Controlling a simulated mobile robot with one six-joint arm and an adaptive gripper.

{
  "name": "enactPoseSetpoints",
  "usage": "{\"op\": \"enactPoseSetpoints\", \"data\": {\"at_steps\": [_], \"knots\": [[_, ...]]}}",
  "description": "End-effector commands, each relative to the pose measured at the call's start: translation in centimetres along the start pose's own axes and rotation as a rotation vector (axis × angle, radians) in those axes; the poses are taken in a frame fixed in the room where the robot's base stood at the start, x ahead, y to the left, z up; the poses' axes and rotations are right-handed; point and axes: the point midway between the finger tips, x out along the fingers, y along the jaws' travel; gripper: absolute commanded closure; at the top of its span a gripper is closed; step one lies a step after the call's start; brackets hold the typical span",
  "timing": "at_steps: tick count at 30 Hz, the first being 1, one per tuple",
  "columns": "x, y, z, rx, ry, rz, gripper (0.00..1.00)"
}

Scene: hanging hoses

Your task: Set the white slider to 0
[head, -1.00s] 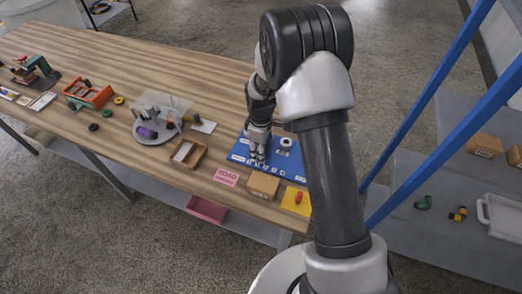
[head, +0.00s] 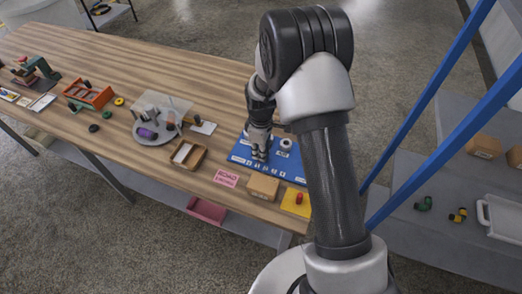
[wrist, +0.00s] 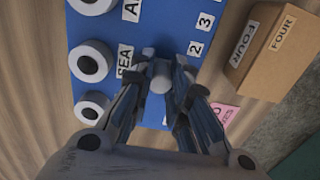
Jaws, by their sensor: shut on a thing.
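The blue board (head: 292,172) lies at the right end of the wooden table, with white number labels along its front edge. In the wrist view my gripper (wrist: 160,72) is shut on a round white knob (wrist: 161,85), which I take for the white slider. The fingers stand on both sides of it, close over the blue board (wrist: 150,30). Labels "2" (wrist: 196,48) and "3" (wrist: 206,20) show beyond the fingers; the other numbers and the slot are hidden. In the head view my gripper (head: 260,155) points down at the board, and the slider cannot be made out.
White dials (wrist: 90,65) stand beside the fingers, by a "SEA" label (wrist: 125,62). A box marked "FOUR" (wrist: 270,55) and a pink "ROAD" card (head: 226,178) lie near the board. A yellow plate (head: 296,203) with a red knob sits at the table's front corner.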

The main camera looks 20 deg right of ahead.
Motion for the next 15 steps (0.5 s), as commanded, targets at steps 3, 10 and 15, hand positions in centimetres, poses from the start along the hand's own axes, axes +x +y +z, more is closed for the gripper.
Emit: {"op": "enactPoseSetpoints", "data": {"at_steps": [3, 10, 15], "knots": [[0.0, 0.0, 0.0, 0.0, 0.0, 0.0, 1.0], [0.0, 0.0, -1.1, -0.003, 0.0, 0.0, 1.0], [0.0, 0.0, -3.4, -0.003, 0.0, 0.0, 1.0]]}}
